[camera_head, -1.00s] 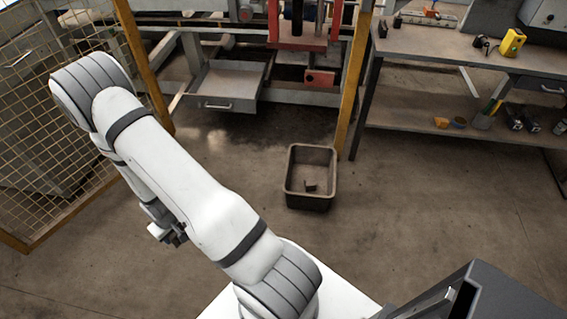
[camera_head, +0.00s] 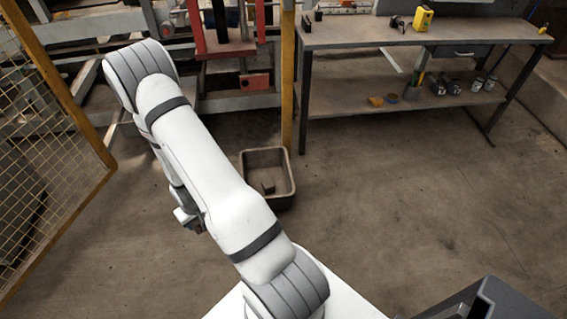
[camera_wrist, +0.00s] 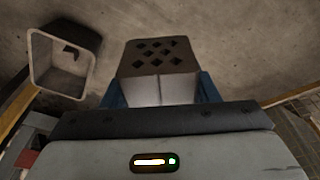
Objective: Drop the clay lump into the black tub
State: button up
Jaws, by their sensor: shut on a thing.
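In the wrist view a brown block with several diamond-shaped holes (camera_wrist: 160,52) sits between the blue fingers of my gripper (camera_wrist: 162,88). It looks like a hollow brick rather than a plain lump, and the gripper is shut on it. In the head view my gripper (camera_head: 195,226) hangs low beside my arm, left of the tub, and the block is hardly visible there. The dark tub (camera_head: 284,202) stands upright on the floor, partly behind my arm. The tub also shows at the upper left of the wrist view (camera_wrist: 55,74), apart from the block. A small dark piece lies inside it.
A workbench (camera_head: 400,32) with a lower shelf stands behind the tub to the right. A yellow post (camera_head: 287,80) rises just behind the tub. A yellow mesh fence (camera_head: 60,130) is at the left. The concrete floor right of the tub is clear.

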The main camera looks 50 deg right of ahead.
aim_at(273, 176)
jog(key=u, duration=1.05)
jog(key=i, duration=0.1)
jog(key=z, duration=2.4)
jog(key=i, duration=1)
jog(key=u, duration=0.15)
jog(key=k, duration=0.95)
jog(key=z, duration=0.15)
jog(key=i, duration=0.95)
jog(key=u, duration=0.05)
